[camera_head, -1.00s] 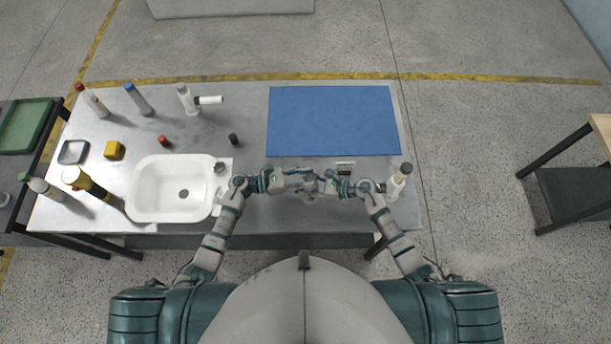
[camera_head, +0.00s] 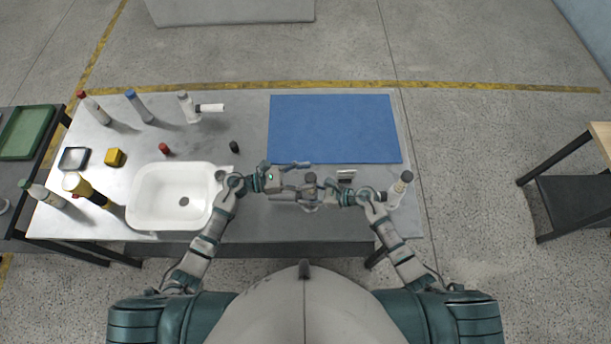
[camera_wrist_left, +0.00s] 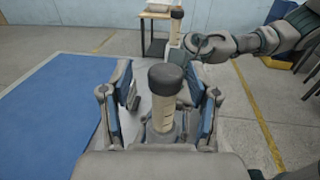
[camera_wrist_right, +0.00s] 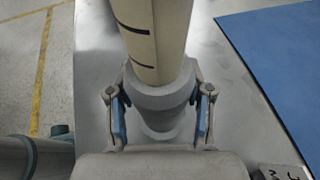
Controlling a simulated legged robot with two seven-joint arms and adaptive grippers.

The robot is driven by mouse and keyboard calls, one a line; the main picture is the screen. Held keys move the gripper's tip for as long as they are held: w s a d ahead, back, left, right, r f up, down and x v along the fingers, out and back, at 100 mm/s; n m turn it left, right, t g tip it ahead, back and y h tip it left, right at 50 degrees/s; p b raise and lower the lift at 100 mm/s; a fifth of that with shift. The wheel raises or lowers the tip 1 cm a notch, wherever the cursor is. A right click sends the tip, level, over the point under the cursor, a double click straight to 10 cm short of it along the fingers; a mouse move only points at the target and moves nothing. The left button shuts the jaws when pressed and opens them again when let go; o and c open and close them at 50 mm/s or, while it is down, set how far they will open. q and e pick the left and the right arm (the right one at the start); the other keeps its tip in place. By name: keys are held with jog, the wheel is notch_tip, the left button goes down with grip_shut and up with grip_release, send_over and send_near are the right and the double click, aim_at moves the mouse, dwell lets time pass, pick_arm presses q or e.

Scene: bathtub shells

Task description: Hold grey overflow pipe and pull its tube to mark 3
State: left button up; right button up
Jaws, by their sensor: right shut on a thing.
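The overflow pipe has a grey body (camera_wrist_right: 162,105) and a beige tube (camera_wrist_right: 155,30) with dark marks, two of which show in the right wrist view. My right gripper (camera_wrist_right: 162,118) is shut on the grey body; it also shows in the head view (camera_head: 318,190). In the left wrist view the beige tube (camera_wrist_left: 163,113) stands with its dark cap (camera_wrist_left: 166,79) between the fingers of my left gripper (camera_wrist_left: 165,100). Those fingers are open, with gaps on both sides of the tube. In the head view my left gripper (camera_head: 297,180) faces the right one; the pipe is mostly hidden there.
A blue mat (camera_head: 335,128) lies behind the grippers. A small marked block (camera_head: 346,175) sits near my right gripper. A dark-capped bottle (camera_head: 402,183) stands at the right table edge. A white basin (camera_head: 170,195) and several bottles are on the left.

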pick_arm(q)
jog(key=shift+s, duration=0.15)
pick_arm(e)
jog(key=shift+s+f, duration=0.1)
jog(key=shift+f, duration=0.1)
pick_arm(q)
jog(key=shift+a, duration=0.1)
jog(key=s+a, duration=0.1)
jog(key=a, duration=1)
jog(key=shift+s+a, duration=0.25)
jog(key=shift+a, duration=0.05)
jog(key=shift+f, duration=0.1)
pick_arm(e)
jog(key=shift+r, duration=0.1)
jog(key=o, duration=1.3)
